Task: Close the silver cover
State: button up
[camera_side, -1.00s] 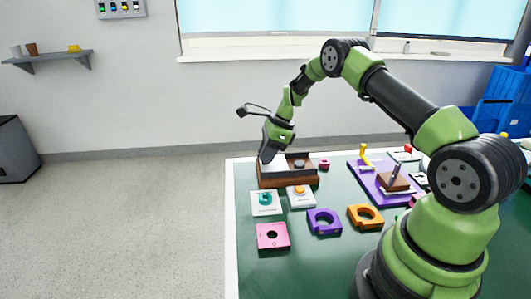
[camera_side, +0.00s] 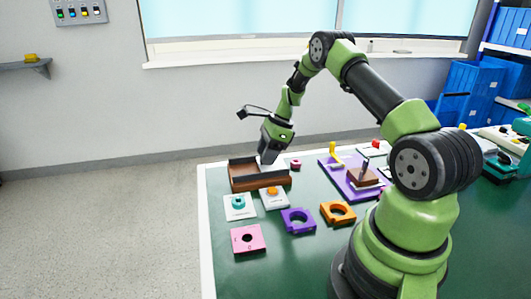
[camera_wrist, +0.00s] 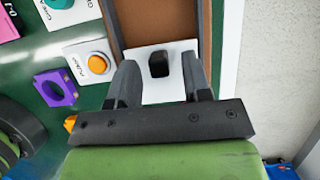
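The silver cover (camera_wrist: 162,92) is a pale flat plate with a black knob (camera_wrist: 158,64) in the wrist view. It lies in a brown box (camera_side: 256,184), whose bare brown floor (camera_wrist: 160,22) shows beyond the plate. In the side view my gripper (camera_side: 267,160) reaches down into the right part of the box and mostly hides the cover. In the wrist view my gripper (camera_wrist: 160,72) has its fingers apart, one on each side of the knob, with visible gaps. Whatever lies under the plate is hidden.
Near the box stand a teal dial plate (camera_side: 239,205), an orange button plate (camera_side: 273,196), a small pink piece (camera_side: 296,164) and a purple ring block (camera_side: 298,221). A purple board (camera_side: 350,180) with a lever lies to the right. The table's white edge is close by.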

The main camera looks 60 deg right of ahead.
aim_at(279, 161)
jog(key=shift+r, duration=0.1)
jog(key=v, duration=0.9)
jog(key=shift+r, duration=0.35)
jog(key=shift+s+d, duration=0.1)
jog(key=s+a+r+n+t+h, duration=0.15)
jog(key=s+a+r+n, duration=0.25)
jog(key=a+r+n, duration=1.05)
jog(key=s+a+r+n+t, duration=0.2)
jog(key=s+a+n, duration=0.6)
jog(key=s+a, duration=0.3)
jog(key=shift+s+a, duration=0.25)
jog(key=shift+s, duration=1.4)
